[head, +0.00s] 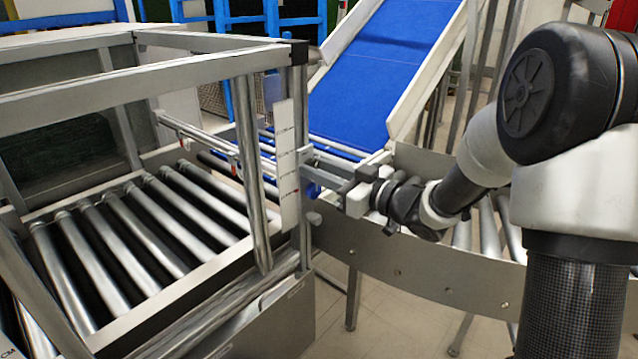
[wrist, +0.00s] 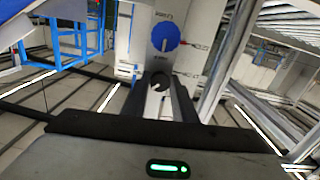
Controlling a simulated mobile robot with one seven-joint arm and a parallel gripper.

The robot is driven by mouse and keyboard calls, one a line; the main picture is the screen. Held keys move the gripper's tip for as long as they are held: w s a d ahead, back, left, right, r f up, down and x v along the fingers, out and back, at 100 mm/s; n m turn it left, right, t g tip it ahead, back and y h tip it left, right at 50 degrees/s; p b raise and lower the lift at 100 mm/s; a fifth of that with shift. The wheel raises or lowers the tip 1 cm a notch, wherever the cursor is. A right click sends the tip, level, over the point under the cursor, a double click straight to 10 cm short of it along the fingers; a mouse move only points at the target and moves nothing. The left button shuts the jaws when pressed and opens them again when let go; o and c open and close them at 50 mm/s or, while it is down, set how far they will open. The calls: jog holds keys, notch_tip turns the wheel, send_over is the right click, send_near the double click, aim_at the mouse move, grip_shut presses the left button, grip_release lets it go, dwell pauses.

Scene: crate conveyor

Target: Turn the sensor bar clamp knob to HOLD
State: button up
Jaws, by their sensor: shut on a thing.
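A round blue knob (wrist: 165,37) with a light pointer mark is on a pale labelled panel (wrist: 143,47) in the wrist view. The lettering is too small to read surely. In the head view, a bit of the blue knob (head: 312,189) shows at the panel's edge, just below my fingers. My gripper (wrist: 160,84) is shut on a dark, rounded piece (wrist: 158,80) in front of the panel. The blue knob appears just above the fingertips in the wrist view, with a small gap. In the head view my gripper (head: 325,170) reaches left to the panel, hiding part of it.
A metal frame (head: 245,150) stands around the roller conveyor (head: 130,235) at left. Rails with red clamps (head: 232,168) run behind it. A blue belt ramp (head: 385,60) rises at the back. A curved metal conveyor wall (head: 430,265) lies below my arm.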

jog(key=shift+n+b, duration=4.2)
jog(key=o, duration=1)
jog(key=shift+o, duration=0.2)
jog(key=shift+d, duration=0.1)
jog(key=p+v, duration=0.1)
jog(key=v, duration=1.6)
jog(key=shift+s+p, duration=0.2)
jog(key=shift+p, duration=0.1)
jog(key=shift+d, duration=0.1)
